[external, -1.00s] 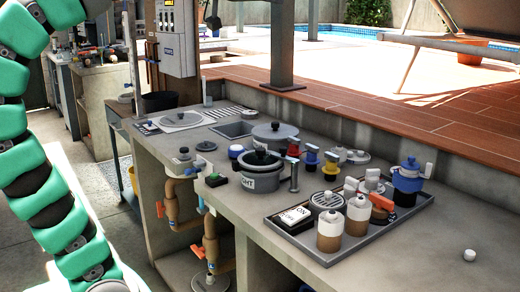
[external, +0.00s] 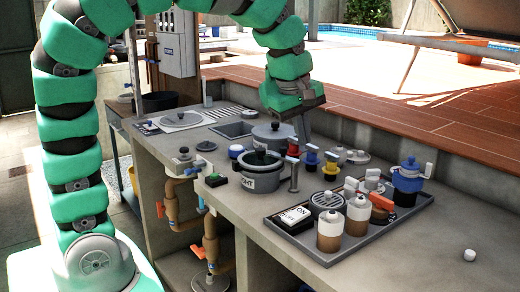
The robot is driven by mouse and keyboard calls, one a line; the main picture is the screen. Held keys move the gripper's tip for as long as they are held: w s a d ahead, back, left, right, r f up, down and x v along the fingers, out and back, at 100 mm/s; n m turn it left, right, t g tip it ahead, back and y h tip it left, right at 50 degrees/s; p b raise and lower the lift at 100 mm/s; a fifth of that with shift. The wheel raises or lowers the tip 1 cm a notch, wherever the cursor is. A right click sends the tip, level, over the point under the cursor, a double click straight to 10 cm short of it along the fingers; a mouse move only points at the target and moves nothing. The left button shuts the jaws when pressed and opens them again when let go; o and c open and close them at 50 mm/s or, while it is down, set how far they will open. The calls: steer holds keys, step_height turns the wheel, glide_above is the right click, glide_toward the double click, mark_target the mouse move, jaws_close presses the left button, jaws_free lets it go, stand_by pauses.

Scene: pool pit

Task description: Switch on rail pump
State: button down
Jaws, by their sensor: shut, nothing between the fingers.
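No pump is labelled legibly as the rail pump, so I cannot tell which part belongs to it. A black switch box with a white ON plate (external: 297,216) sits at the left end of the grey tray (external: 330,262). A small black box with a green button (external: 216,180) stands on the counter left of the grey pot (external: 262,184). My gripper (external: 306,138) points down above the back of the counter, near the red-topped valve (external: 293,147). It is shut and empty, well apart from both switch boxes.
Blue (external: 236,151) and yellow (external: 311,158) valves and a second lidded pot (external: 274,134) crowd the counter. Two brown-and-white bottles (external: 330,230) and a blue-topped canister (external: 408,182) stand on the tray. The counter's right end is clear except for a white cap (external: 470,254).

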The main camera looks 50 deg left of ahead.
mark_target(302, 210)
steer(key=shift+s+d+f+n+g+p, duration=0.2)
steer(key=shift+s+f+n+g, duration=0.15)
steer(key=shift+s+f+n, duration=0.25)
steer(key=shift+s+d+f+n+g+p, duration=0.2)
steer(key=shift+s+f+n+g, duration=0.15)
steer(key=shift+f, duration=0.35)
steer(key=shift+w, duration=0.1)
steer(key=f, duration=0.4)
steer(key=w+f, duration=0.1)
steer(key=f, duration=0.4)
steer(key=w+f, duration=0.1)
steer(key=f, duration=0.3)
steer(key=shift+f, duration=0.4)
steer(key=shift+w+f, duration=0.1)
steer(key=shift+f, duration=0.15)
steer(key=shift+s+r, duration=0.15)
steer(key=shift+s, duration=0.05)
steer(key=shift+s+r, duration=0.3)
steer(key=shift+s, duration=0.25)
